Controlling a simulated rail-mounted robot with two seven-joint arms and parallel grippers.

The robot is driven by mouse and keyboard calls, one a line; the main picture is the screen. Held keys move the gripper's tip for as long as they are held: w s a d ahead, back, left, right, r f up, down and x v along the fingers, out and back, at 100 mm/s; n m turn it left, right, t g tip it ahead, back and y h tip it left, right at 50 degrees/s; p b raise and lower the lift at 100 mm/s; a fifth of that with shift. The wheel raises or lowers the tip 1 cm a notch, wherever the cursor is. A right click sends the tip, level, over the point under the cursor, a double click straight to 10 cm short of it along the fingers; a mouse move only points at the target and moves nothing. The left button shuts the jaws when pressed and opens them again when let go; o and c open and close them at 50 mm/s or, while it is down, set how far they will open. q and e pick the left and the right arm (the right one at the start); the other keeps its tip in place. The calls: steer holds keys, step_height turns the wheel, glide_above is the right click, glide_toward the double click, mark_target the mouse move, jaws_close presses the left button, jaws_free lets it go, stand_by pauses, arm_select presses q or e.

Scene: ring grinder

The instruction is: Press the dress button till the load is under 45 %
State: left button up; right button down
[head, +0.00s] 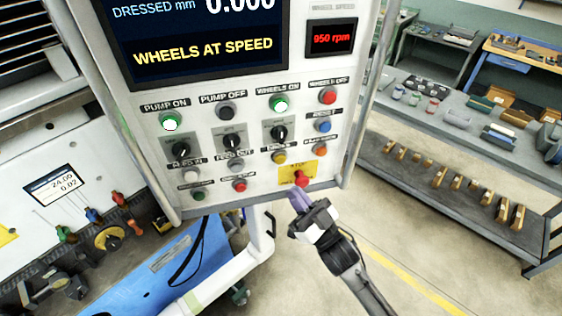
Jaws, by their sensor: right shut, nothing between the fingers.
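The control panel (200,140) fills the upper middle of the head view, tilted. Its screen (195,40) reads "DRESSED mm 0.000" and "WHEELS AT SPEED", with its top cut off; no load figure shows. Small buttons fill the lower rows, among them a yellow one (279,157), an orange one (320,151) and a grey one (235,165). Their labels are too small to read, so I cannot tell which is the dress button. My right gripper (296,193) is shut and empty, its tips just below the red stop button (301,179); contact is unclear. My left gripper is out of view.
The green pump-on (171,121) and wheels-on (280,104) buttons have bright centres. A speed display (331,38) reads 950 rpm. A metal rail runs along the panel's right edge. A grey workbench (440,120) with parts stands at right. Floor between is clear.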

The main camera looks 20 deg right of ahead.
mark_target(280, 159)
steer(key=w+b, duration=0.2)
steer(key=w, duration=0.5)
steer(key=shift+d, duration=0.3)
steer(key=shift+w, duration=0.25)
stand_by(1.8)
steer(key=shift+w, duration=0.25)
steer(key=shift+w+d+b, duration=0.1)
steer(key=shift+w+b, duration=0.25)
steer(key=shift+w, duration=0.15)
stand_by(0.8)
steer(key=shift+s, duration=0.1)
stand_by(0.3)
steer(key=shift+s+p, duration=0.45)
steer(key=shift+s, duration=0.35)
steer(key=shift+s, duration=0.1)
